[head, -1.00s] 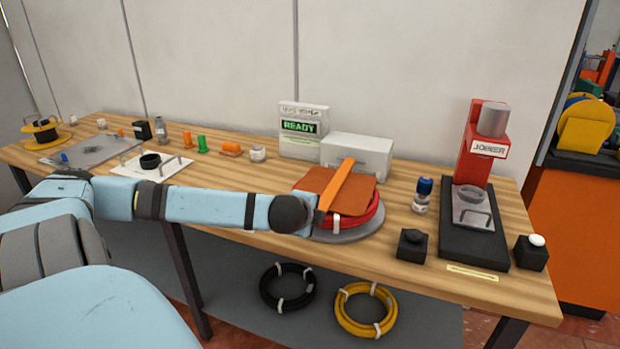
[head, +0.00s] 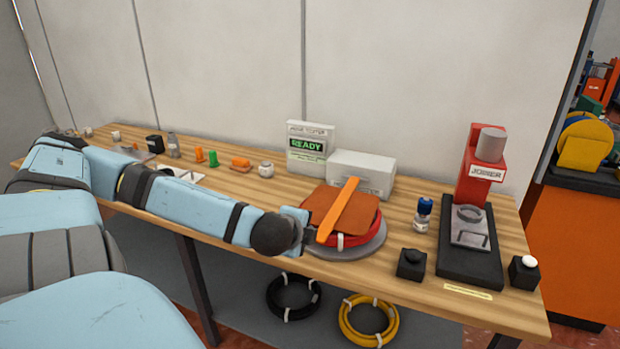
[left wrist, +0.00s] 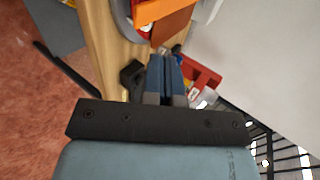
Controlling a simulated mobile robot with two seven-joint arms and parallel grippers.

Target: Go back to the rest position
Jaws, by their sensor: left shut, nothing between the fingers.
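My left arm reaches in from the left over the front of the wooden bench. Its gripper (head: 305,228) is beside the left edge of the stack on the grey disc, and the fingers are mostly hidden in the head view. In the left wrist view the two blue-grey fingers (left wrist: 165,78) lie together, shut and empty. The stack has an orange bar (head: 338,209) on a brown sheet (head: 365,208), over a red coil (head: 350,240) on the grey disc (head: 374,246). My right gripper is in neither view.
The tester reading READY (head: 309,146) and a white box (head: 361,173) stand behind the stack. Black (head: 270,300) and yellow (head: 391,325) coils sit on the lower shelf.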

